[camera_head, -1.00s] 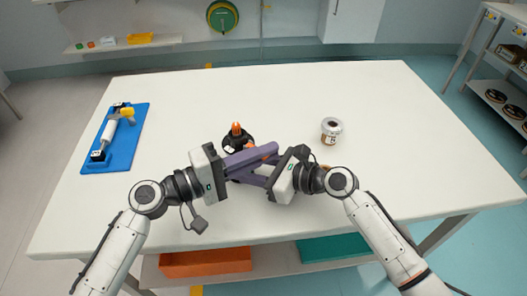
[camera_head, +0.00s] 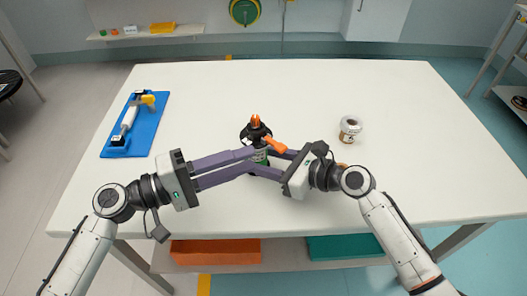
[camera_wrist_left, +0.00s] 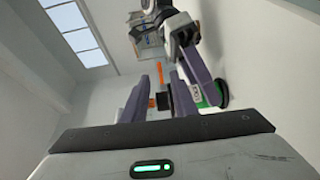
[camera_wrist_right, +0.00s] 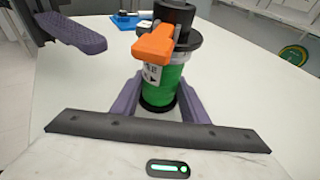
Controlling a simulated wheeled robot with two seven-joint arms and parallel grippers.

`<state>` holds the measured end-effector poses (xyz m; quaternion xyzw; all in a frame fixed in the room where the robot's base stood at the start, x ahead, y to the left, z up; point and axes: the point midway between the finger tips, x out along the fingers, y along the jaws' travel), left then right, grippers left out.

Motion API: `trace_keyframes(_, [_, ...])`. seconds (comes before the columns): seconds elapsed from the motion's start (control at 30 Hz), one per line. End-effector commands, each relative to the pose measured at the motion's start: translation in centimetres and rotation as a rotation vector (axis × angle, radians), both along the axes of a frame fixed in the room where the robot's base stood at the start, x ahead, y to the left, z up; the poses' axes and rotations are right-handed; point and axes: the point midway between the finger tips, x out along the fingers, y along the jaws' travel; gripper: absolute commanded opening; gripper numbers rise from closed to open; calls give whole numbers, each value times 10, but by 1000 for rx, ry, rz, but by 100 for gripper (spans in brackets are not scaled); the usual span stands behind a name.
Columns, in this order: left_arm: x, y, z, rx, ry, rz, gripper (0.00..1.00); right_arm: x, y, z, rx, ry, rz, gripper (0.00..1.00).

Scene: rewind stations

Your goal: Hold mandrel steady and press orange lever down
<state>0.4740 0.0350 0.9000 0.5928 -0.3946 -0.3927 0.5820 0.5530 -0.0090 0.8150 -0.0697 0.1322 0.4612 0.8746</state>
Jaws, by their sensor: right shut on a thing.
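The mandrel (camera_head: 256,134) stands upright near the middle of the white table, with a black top, an orange tip and a green body. In the right wrist view the green body (camera_wrist_right: 163,86) sits between the fingers of my right gripper (camera_wrist_right: 157,100), which is shut on it. The orange lever (camera_head: 274,145) sticks out sideways from the mandrel's top; it also shows in the right wrist view (camera_wrist_right: 154,43). My left gripper (camera_head: 246,161) is open and empty, its fingers apart beside the mandrel on the left. Contact with the mandrel is unclear.
A blue board (camera_head: 147,136) with a white roller and a yellow handle lies at the table's left. A small labelled roll (camera_head: 350,128) stands right of the mandrel. Orange (camera_head: 215,252) and teal (camera_head: 345,246) bins sit under the table. The back of the table is clear.

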Motion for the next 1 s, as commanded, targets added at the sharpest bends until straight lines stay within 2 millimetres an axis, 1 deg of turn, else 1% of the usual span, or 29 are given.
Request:
trace_keyframes(0.03, [-3,8,0,2,0,1,26,0,0,0,0,0,0,28])
trace_keyframes(0.1, [-7,16,0,1,1,1,26,0,0,0,0,0,0,28])
trace_keyframes(0.2, [-9,22,0,1,0,0,26,0,0,0,0,0,0,28])
trace_keyframes(0.33, [-11,25,0,0,0,0,26,0,0,0,0,0,0,28])
trace_keyframes(0.63, [-10,25,0,-1,0,0,26,0,0,0,0,0,0,28])
trace_keyframes(0.67, [-10,25,0,-1,0,0,26,0,0,0,1,-1,0,45])
trace_keyframes(0.7, [-10,25,0,-1,0,0,26,0,0,0,0,0,0,52])
trace_keyframes(0.77, [-10,25,0,-1,0,0,26,0,0,0,0,0,0,62])
trace_keyframes(1.0, [-10,25,1,-1,0,0,26,0,0,0,0,0,0,62])
